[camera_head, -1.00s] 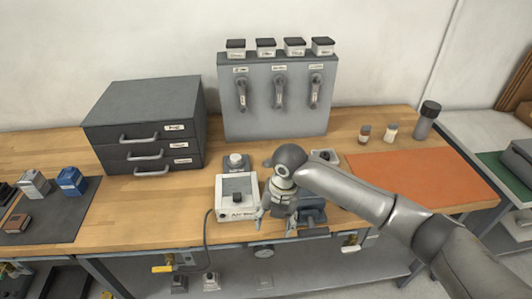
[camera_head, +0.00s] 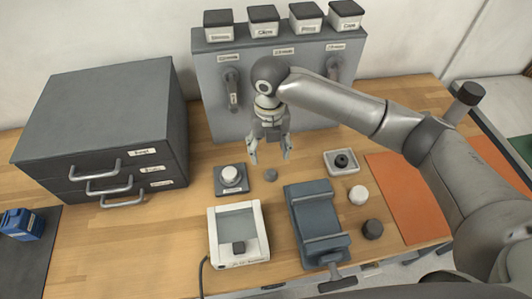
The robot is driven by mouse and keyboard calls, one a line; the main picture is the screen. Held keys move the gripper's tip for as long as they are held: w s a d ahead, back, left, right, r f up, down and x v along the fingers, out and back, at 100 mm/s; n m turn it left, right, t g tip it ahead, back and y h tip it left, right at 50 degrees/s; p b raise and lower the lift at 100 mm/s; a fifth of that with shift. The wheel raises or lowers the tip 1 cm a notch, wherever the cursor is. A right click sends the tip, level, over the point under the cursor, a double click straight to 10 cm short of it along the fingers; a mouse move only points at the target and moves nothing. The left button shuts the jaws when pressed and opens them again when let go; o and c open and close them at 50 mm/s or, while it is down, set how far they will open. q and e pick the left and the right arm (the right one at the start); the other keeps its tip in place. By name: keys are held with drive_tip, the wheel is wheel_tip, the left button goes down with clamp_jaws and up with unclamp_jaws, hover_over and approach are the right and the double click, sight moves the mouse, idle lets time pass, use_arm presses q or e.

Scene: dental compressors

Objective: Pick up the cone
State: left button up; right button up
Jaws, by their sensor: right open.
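My right gripper (camera_head: 270,156) is open and points down, with nothing between its fingers. It hangs over the bench in front of the grey panel. A small dark grey piece (camera_head: 270,174) sits on the wood just below its fingertips in the picture. This piece may be the cone, but it is too small to tell its shape. A white rounded piece (camera_head: 358,194) and a dark rounded piece (camera_head: 372,229) stand to the right of the blue-grey vise (camera_head: 316,222). My left gripper is not in view.
A white-topped piece on a dark base (camera_head: 232,178) is left of the gripper. A white device (camera_head: 238,235) stands in front. A white tray with a black ring (camera_head: 342,162) is at right. Grey drawers (camera_head: 110,130) and the grey panel (camera_head: 205,90) bound the bench.

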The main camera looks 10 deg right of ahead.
sight(271, 173)
wheel_tip(271, 173, down, 5)
drive_tip(key=shift+s+r+p, duration=0.15)
drive_tip(key=shift+p, duration=0.4)
drive_tip(key=f, duration=0.1)
drive_tip(key=f+p, duration=0.1)
drive_tip(key=f, duration=0.1)
drive_tip(key=f+p, duration=0.1)
drive_tip(key=shift+w+d+f, duration=0.2)
drive_tip(key=shift+d+f, duration=0.1)
drive_tip(key=shift+f, duration=0.65)
drive_tip(key=c, duration=1.2)
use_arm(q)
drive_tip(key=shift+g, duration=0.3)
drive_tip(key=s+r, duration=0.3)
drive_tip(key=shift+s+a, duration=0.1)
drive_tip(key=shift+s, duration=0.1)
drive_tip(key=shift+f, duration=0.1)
